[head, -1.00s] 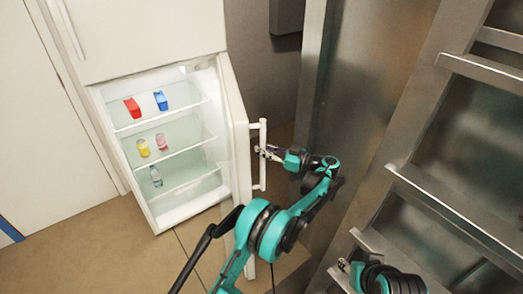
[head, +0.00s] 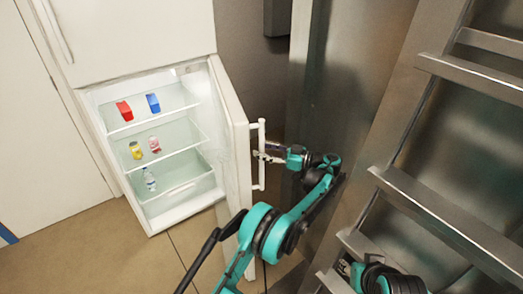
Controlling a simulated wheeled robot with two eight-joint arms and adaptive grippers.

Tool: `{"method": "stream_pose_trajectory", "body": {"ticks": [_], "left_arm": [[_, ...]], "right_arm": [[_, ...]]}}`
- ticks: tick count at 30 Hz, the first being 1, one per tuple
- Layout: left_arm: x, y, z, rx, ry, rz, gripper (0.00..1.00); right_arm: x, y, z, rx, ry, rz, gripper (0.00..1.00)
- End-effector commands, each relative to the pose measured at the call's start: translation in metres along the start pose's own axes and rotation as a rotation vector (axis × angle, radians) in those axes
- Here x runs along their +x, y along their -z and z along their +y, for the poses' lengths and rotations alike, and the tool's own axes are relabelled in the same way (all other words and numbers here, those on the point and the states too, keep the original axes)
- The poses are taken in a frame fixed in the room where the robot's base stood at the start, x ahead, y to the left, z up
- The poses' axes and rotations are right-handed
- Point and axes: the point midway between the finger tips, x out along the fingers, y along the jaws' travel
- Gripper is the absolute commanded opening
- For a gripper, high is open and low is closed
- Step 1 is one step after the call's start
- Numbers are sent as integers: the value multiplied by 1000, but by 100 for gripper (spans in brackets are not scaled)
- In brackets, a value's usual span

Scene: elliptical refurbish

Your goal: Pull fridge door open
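The white fridge (head: 130,45) stands at the left, and its lower door (head: 239,165) is swung wide open to the right. The door's white vertical handle (head: 261,180) is on its outer face. My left gripper (head: 262,157) is at the handle, with its fingers around or against the bar; I cannot tell whether they are closed on it. My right gripper (head: 346,268) is at the bottom right, away from the fridge and partly cut off from clear view.
Inside the fridge are glass shelves with a red carton (head: 125,111), a blue carton (head: 153,103), a yellow can (head: 136,150), a pink can (head: 154,145) and a bottle (head: 149,180). A metal rack (head: 440,205) stands close on the right. Floor is free at lower left.

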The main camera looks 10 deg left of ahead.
Motion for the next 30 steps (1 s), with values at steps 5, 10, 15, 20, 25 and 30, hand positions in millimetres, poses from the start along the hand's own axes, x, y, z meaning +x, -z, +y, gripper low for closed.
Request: {"method": "stream_pose_trajectory", "body": {"ticks": [5, 10, 15, 20, 25, 30], "left_arm": [[2, 2, 0, -1, 1, 2, 39], [2, 18, 0, -1, 1, 2, 39], [1, 52, 0, -1, 0, 2, 39], [0, 81, 0, 0, 0, 1, 39], [-1, 98, 0, 0, -1, 2, 39], [0, 103, 0, 0, -1, 5, 39]], "right_arm": [[0, 0, 0, 0, 0, 0, 40], [0, 0, 0, 0, 0, 0, 40], [0, 0, 0, 0, 0, 0, 40], [0, 0, 0, 0, 0, 0, 40], [0, 0, 0, 0, 0, 0, 40], [0, 0, 0, 0, 0, 0, 40]]}}
